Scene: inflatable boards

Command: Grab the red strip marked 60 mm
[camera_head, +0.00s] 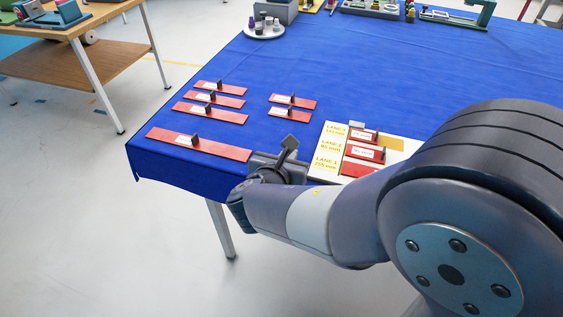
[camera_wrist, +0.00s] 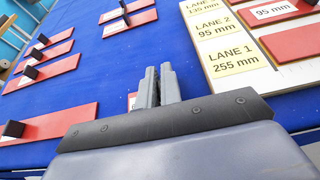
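Several red strips with white labels and dark upright tabs lie on the blue table. Longer ones, such as the front strip (camera_head: 222,150), form a left column. Two shorter ones, an upper strip (camera_head: 304,102) and a lower strip (camera_head: 300,117), lie to their right. Their labels are too small to read, so I cannot tell which is marked 60 mm. In the wrist view, a small red-and-white piece (camera_wrist: 132,101) shows beside my fingers, mostly hidden.
A white lane board (camera_head: 326,172) with yellow lane labels stands right of my gripper. It bears red strips, one reading 95 mm (camera_wrist: 272,10). My arm hides its right part. Equipment stands along the far edge. The middle of the blue table (camera_head: 350,65) is clear.

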